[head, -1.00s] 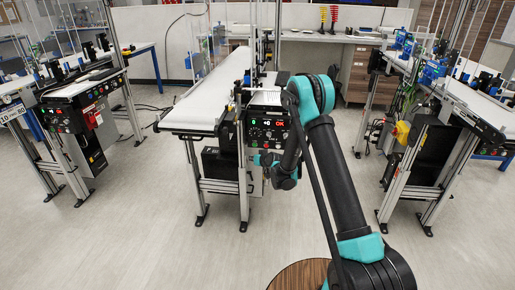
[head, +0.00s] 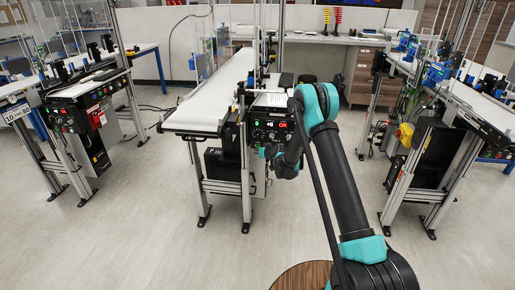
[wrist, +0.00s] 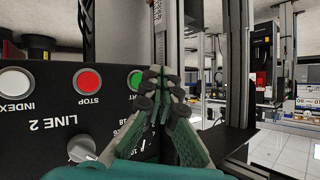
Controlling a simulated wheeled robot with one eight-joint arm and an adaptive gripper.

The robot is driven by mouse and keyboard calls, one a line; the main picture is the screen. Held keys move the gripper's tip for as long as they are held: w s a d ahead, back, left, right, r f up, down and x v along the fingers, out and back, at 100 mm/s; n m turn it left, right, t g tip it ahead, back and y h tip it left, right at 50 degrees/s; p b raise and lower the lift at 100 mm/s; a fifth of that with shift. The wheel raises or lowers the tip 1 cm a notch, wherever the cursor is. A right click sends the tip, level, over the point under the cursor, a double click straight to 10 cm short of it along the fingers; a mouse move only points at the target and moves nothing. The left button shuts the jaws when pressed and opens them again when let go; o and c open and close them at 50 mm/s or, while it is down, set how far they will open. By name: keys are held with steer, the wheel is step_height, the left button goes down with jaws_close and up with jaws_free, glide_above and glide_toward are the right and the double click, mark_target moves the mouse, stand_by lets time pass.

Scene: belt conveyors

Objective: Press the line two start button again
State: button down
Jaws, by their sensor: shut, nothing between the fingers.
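The line two control panel (head: 268,132) is on the front of the middle conveyor. In the wrist view the black panel (wrist: 50,107) reads LINE 2 and carries a white INDEX button (wrist: 15,81), a red STOP button (wrist: 88,82) and a dial (wrist: 82,149). The green start button (wrist: 135,80) is at the right, partly hidden behind my fingers; only the end of its label shows. My gripper (wrist: 160,78) is shut and empty, its fingertips just right of the green button's visible part. I cannot tell whether they touch it. In the head view my gripper (head: 267,151) is at the panel's lower part.
The middle conveyor's white belt (head: 205,107) runs back from the panel. A vertical metal post (wrist: 159,35) stands close behind my fingers in the wrist view. Other conveyors stand at left (head: 88,88) and right (head: 470,100). The floor (head: 130,230) in front is clear.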

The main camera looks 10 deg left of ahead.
mark_target(258, 146)
steer(key=shift+w, duration=0.8)
steer(key=shift+w, duration=0.1)
stand_by(0.8)
steer(key=shift+w, duration=0.3)
